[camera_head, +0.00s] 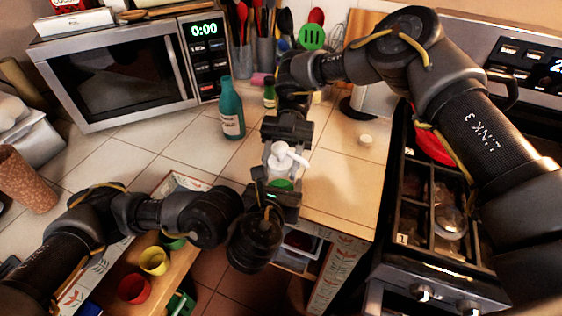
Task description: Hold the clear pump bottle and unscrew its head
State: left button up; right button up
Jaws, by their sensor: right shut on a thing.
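The clear pump bottle (280,184) has a white pump head (287,158) and green contents low in its body. It is upright near the front of the counter, between my two grippers. My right gripper (281,150) reaches in from behind, its fingers on either side of the bottle's upper part, and is shut on it. My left gripper (273,196) is at the bottle's lower front, close to it or touching. Its dark parts hide the lower bottle, and I cannot tell whether its fingers are shut.
A teal bottle (231,110) stands by the microwave (125,75). A small pale round lid (366,140) lies on the tiled counter to the right. An open drawer below holds a yellow cup (154,260) and a red cup (134,288). The stove (437,215) is on the right.

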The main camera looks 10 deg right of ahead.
jog(key=shift+w+d, duration=0.1)
jog(key=o, duration=1)
jog(key=v, duration=0.6)
jog(key=shift+f, duration=0.1)
